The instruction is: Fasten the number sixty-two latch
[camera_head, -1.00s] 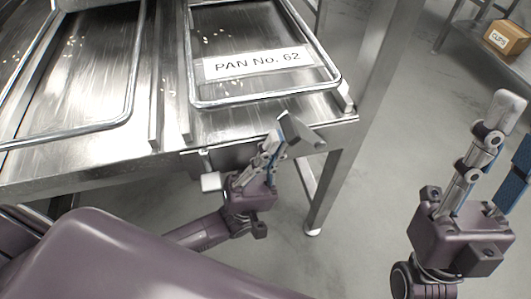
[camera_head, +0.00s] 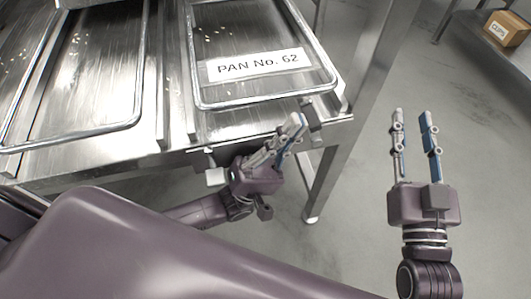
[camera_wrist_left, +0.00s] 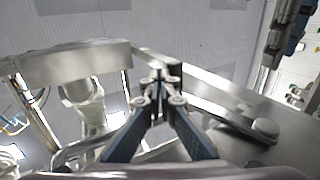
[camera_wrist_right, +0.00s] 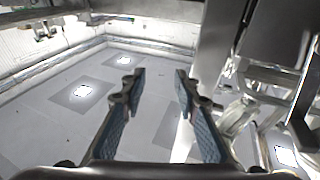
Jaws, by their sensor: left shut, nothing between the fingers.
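A pan (camera_head: 262,101) with a white label reading "PAN No. 62" (camera_head: 254,65) lies on the metal table, near its right front corner. My left gripper (camera_head: 296,124) is at the table's front edge, just below the pan, with its fingers together and nothing held. In the left wrist view its fingertips (camera_wrist_left: 160,78) meet beside metal parts. A small grey metal piece (camera_head: 312,115) shows just beyond the fingertips; I cannot tell whether it is the latch or whether they touch. My right gripper (camera_head: 412,118) is open and empty, off the table to the right; it also shows in the right wrist view (camera_wrist_right: 157,78).
Another pan (camera_head: 75,137) lies to the left on the table (camera_head: 90,165). A pale block (camera_head: 215,176) sticks out below the front edge, left of my left gripper. A table leg (camera_head: 318,190) stands right of it. A cardboard box (camera_head: 505,28) sits far right. The floor around my right gripper is clear.

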